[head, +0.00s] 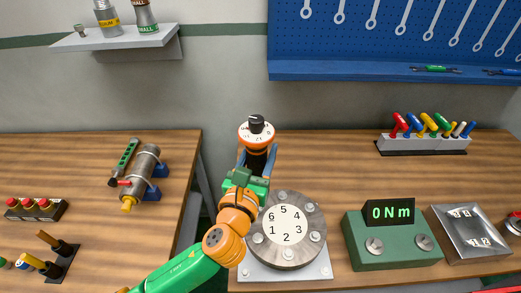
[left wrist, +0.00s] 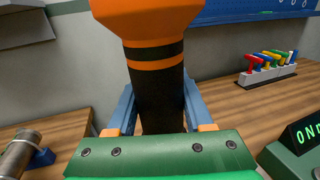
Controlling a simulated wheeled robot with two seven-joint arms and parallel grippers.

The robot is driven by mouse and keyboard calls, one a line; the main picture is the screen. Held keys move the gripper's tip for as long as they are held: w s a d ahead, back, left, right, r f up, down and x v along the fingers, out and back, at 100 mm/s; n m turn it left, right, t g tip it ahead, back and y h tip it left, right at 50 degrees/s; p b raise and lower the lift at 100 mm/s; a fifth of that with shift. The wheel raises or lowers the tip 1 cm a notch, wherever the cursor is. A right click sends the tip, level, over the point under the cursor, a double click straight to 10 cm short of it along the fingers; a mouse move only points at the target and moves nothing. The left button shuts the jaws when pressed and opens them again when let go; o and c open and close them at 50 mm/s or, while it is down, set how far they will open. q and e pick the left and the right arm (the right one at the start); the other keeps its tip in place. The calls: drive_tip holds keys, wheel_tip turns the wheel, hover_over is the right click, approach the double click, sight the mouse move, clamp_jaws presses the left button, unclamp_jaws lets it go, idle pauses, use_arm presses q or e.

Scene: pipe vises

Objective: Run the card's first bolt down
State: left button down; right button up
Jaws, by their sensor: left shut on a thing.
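My left gripper (head: 257,163) is shut on the black grip of a tool with an orange collar and a white dial with a black knob (head: 256,130). In the left wrist view the black grip (left wrist: 157,88) stands between my blue fingers. The tool's lower end is hidden. A round grey flange (head: 267,259) sits on a white plate at the right bench's front. Its white disc (head: 285,223) is numbered 1 to 6, the 6 underlined. Several bolt heads (head: 315,236) ring it. My left gripper is at its back left; contact is not visible. My right gripper is not in view.
A green box (head: 392,250) reads "0 N m", with a metal tray (head: 470,233) to its right. A rack of coloured-handled tools (head: 423,142) stands at the back right. A gap separates the left bench (head: 95,160), which holds a grey cylinder (head: 145,168).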

use_arm(q)
drive_tip(key=shift+f+b, duration=0.85)
drive_tip(key=shift+f, duration=0.35)
idle(0.7)
drive_tip(key=shift+s+f+p, duration=0.15)
drive_tip(key=shift+p, duration=0.4)
idle(1.3)
drive_tip(key=shift+r+p, duration=0.3)
drive_tip(key=shift+p, duration=0.45)
idle(1.5)
drive_tip(key=shift+f+p, duration=0.25)
drive_tip(key=shift+p, duration=0.2)
idle(1.3)
